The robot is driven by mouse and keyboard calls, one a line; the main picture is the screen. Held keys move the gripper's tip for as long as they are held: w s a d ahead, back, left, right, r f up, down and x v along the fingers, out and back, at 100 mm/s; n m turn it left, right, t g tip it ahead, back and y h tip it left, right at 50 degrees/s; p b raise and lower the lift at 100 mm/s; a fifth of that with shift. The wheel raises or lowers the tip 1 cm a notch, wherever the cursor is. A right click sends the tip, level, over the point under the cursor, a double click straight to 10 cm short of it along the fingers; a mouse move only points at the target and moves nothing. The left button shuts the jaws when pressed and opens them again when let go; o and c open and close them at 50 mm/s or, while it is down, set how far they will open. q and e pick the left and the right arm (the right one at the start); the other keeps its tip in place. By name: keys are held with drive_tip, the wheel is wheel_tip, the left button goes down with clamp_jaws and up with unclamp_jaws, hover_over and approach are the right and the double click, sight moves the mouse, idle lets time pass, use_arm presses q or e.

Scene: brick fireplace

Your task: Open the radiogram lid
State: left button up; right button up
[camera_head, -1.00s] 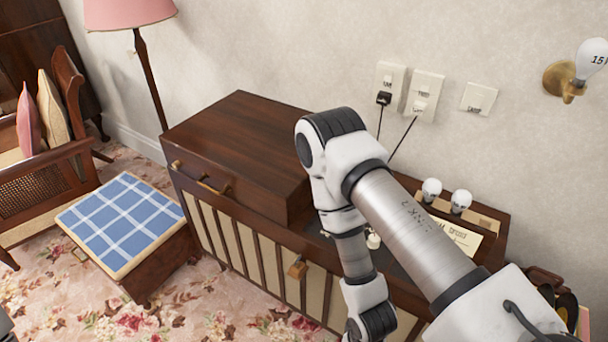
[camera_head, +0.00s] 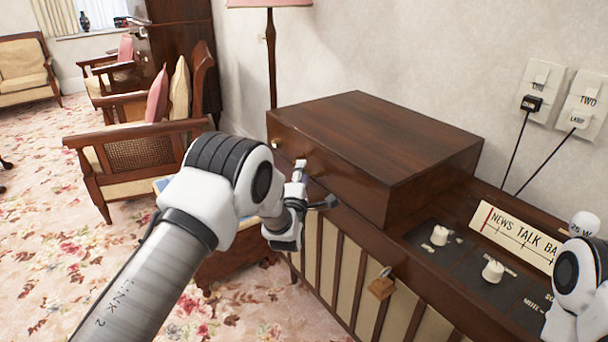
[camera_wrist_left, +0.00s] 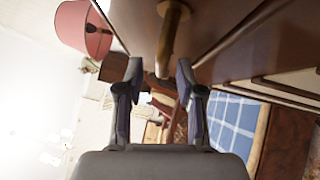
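The radiogram lid (camera_head: 385,130) is a dark wooden box-shaped cover, lying down over the left part of the radiogram (camera_head: 345,270). A brass handle (camera_wrist_left: 172,35) on its front edge shows in the left wrist view; in the head view my gripper mostly hides it. My left gripper (camera_head: 316,184) is at the lid's front. In the left wrist view its fingers (camera_wrist_left: 160,78) are spread apart, with the handle's end between or just beyond the tips. I cannot tell whether they touch. My right arm shows at the right edge; its gripper is out of view.
A brass padlock (camera_head: 381,284) hangs on the front. White knobs (camera_head: 492,271) and a station card (camera_head: 515,235) are on the panel right of the lid. Wall sockets (camera_head: 545,90) with cords are behind. A blue checked stool (camera_wrist_left: 235,122) stands close by; armchairs (camera_head: 140,165) are left.

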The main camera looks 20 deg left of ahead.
use_arm(q)
drive_tip(key=w, duration=0.2)
drive_tip(key=shift+w+a+r, duration=0.1)
drive_tip(key=shift+w+a, duration=0.1)
drive_tip(key=shift+w, duration=0.2)
clamp_jaws()
drive_tip(key=shift+r, duration=0.1)
